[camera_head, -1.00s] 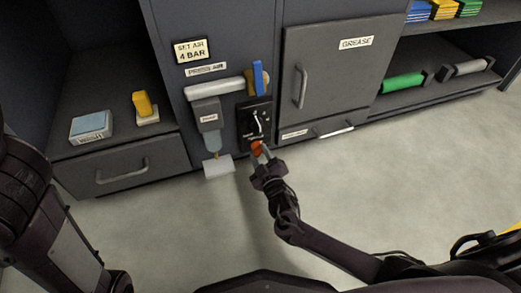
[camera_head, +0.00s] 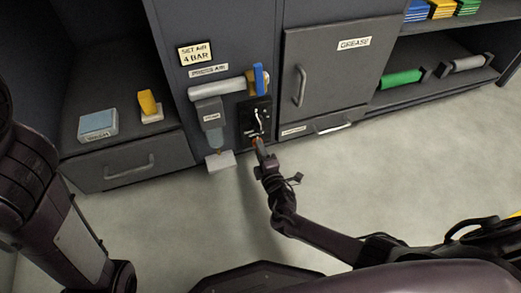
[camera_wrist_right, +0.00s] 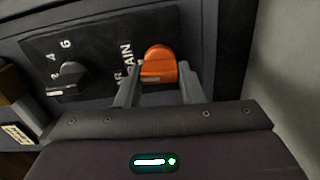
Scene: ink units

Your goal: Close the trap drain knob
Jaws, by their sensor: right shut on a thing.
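The orange trap drain knob (camera_wrist_right: 158,65) sits on a black panel (camera_wrist_right: 110,45) beside partly hidden lettering ending in "AIN". My right gripper (camera_wrist_right: 160,85) has one finger on each side of the knob and is shut on it. In the head view, the right gripper (camera_head: 260,146) reaches up to the lower part of the panel, and only a little of the orange knob (camera_head: 254,140) shows there. My left arm comes in at the left of the head view, but its gripper is out of sight.
A dark dial (camera_wrist_right: 70,76) with numbers is on the same panel. Left of it hang a filter unit (camera_head: 211,118) and a grey pipe with a blue lever (camera_head: 259,78). A white block (camera_head: 220,161) sits below the filter. Drawers flank this area; the floor in front is clear.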

